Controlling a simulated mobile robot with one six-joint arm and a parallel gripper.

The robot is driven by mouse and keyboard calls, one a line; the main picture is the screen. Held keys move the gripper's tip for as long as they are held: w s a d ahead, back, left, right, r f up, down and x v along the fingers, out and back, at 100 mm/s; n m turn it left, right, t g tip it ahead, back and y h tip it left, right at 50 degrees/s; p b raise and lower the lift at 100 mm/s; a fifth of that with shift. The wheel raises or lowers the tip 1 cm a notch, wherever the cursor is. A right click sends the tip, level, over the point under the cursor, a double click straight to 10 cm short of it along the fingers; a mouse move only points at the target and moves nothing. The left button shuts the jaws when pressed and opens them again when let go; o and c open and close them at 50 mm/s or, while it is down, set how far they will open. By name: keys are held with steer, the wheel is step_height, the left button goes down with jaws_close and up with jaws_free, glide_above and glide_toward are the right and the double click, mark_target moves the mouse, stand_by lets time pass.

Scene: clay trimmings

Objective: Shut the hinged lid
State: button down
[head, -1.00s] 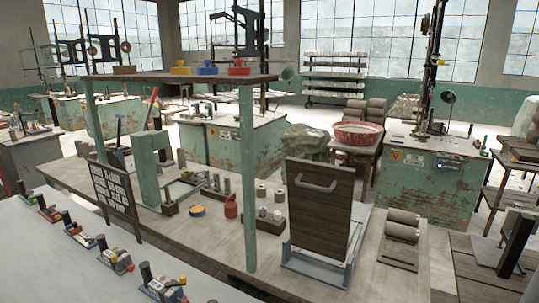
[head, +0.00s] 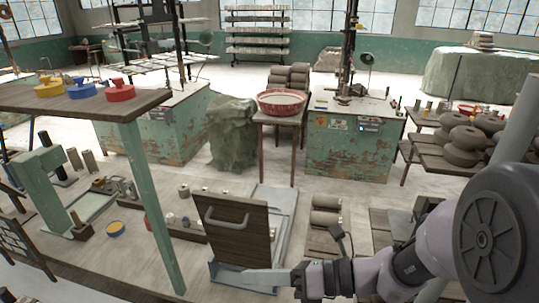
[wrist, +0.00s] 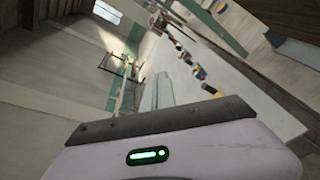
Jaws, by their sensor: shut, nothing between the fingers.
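The hinged lid (head: 236,229) is a dark wooden board with a pale bar handle (head: 227,219). It stands open, roughly upright, at the near end of a low grey-blue box (head: 283,207) on the bench. The lid hides much of the box. My gripper (head: 248,279) is shut and empty, pointing left just in front of the lid's foot in the head view; I cannot tell whether it touches. Its grey fingers (wrist: 157,92) show in the wrist view. A brown surface (wrist: 291,50) at the right there may be the lid.
A green post (head: 150,205) holds up a shelf (head: 75,104) with yellow, blue and red knobbed pieces, left of the lid. Grey clay rolls (head: 325,220) lie right of the box. Small jars and blocks stand on the bench to the left.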

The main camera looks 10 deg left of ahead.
mark_target(237, 208)
steer(key=w+d+m+t+y+p, duration=0.1)
steer(key=w+m+t+y+p, duration=0.15)
steer(key=w+m+t, duration=0.55)
steer(key=w+a+m, duration=0.1)
steer(key=w+a, duration=0.1)
steer(key=a, duration=0.1)
steer(key=w+a+r+m+g+p, duration=0.1)
steer(key=w+a, duration=0.2)
steer(key=w+a+g, duration=0.1)
steer(key=w+a, duration=0.1)
steer(key=a, duration=0.1)
steer(key=shift+w+r+m+h, duration=0.15)
steer(key=shift+r+m+h, duration=0.1)
steer(key=shift+m+h, duration=0.15)
steer(key=shift+w+d, duration=0.1)
steer(key=shift+w, duration=0.35)
steer(key=shift+r, duration=0.1)
